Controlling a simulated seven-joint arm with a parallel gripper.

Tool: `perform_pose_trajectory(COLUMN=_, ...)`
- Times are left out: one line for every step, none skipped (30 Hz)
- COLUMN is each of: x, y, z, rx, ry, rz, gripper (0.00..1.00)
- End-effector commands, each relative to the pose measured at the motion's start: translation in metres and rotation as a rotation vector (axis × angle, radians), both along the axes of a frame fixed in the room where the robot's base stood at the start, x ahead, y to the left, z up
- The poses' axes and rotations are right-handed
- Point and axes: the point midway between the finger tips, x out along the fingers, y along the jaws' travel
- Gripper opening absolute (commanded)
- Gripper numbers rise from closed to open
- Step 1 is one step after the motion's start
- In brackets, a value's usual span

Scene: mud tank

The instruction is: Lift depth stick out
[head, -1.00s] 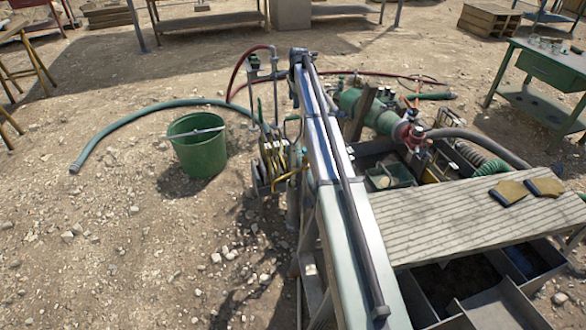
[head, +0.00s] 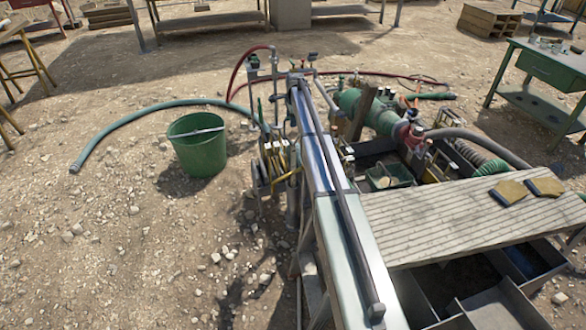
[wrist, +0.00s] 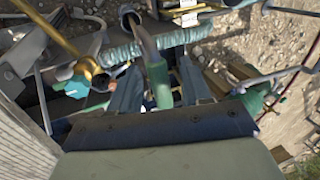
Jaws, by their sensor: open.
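In the wrist view my gripper (wrist: 158,84) is open, with one blue-grey finger on each side of a green grip (wrist: 159,88). A bent grey metal rod runs from this grip up the picture to a round opening. The grip and rod may be the depth stick, but I cannot tell for sure. I cannot tell whether a finger touches the grip. In the head view my arm covers most of the spot where the gripper works, so the stick is not clearly seen there.
A green bucket (head: 199,146) stands on the gravel at left, beside a teal hose (head: 112,127). A green pump (head: 372,110) and red hose lie beyond my arm. A ribbed board (head: 455,220) with gloves (head: 510,192) covers part of the tank at right.

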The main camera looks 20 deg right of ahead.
Motion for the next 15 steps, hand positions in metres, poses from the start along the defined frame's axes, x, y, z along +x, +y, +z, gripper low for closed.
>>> perform_pose_trajectory(x=0.0012, y=0.0001, z=-0.0039, rx=0.0, ry=0.001, rz=0.0, gripper=0.47)
perform_pose_trajectory(x=0.0014, y=0.0001, z=-0.0048, rx=0.0, ry=0.0, rz=0.0, gripper=0.47)
perform_pose_trajectory(x=0.0014, y=0.0002, z=-0.0053, rx=0.0, ry=0.0, rz=0.0, gripper=0.47)
perform_pose_trajectory(x=0.0013, y=0.0002, z=-0.0053, rx=0.0, ry=0.0, rz=0.0, gripper=0.47)
perform_pose_trajectory(x=0.0013, y=0.0002, z=-0.0051, rx=0.0, ry=0.0, rz=0.0, gripper=0.47)
perform_pose_trajectory(x=0.0012, y=0.0002, z=-0.005, rx=0.0, ry=0.0, rz=0.0, gripper=0.47)
perform_pose_trajectory(x=0.0012, y=0.0002, z=-0.005, rx=0.0, ry=0.0, rz=0.0, gripper=0.47)
perform_pose_trajectory(x=0.0012, y=0.0002, z=-0.0049, rx=0.0, ry=0.0, rz=0.0, gripper=0.47)
perform_pose_trajectory(x=0.0012, y=0.0002, z=-0.0049, rx=0.0, ry=0.0, rz=0.0, gripper=0.44)
perform_pose_trajectory(x=0.0012, y=0.0002, z=-0.0048, rx=0.0, ry=0.0, rz=0.0, gripper=0.41)
perform_pose_trajectory(x=0.0012, y=0.0002, z=-0.0048, rx=0.0, ry=0.0, rz=0.0, gripper=0.38)
perform_pose_trajectory(x=0.0012, y=0.0002, z=-0.0048, rx=0.0, ry=0.0, rz=0.0, gripper=0.34)
perform_pose_trajectory(x=0.0011, y=0.0002, z=-0.0047, rx=0.0, ry=0.0, rz=0.0, gripper=0.31)
perform_pose_trajectory(x=0.0011, y=0.0002, z=-0.0047, rx=0.0, ry=0.0, rz=0.0, gripper=0.28)
perform_pose_trajectory(x=0.0011, y=0.0002, z=-0.0047, rx=0.0, ry=0.0, rz=0.0, gripper=0.24)
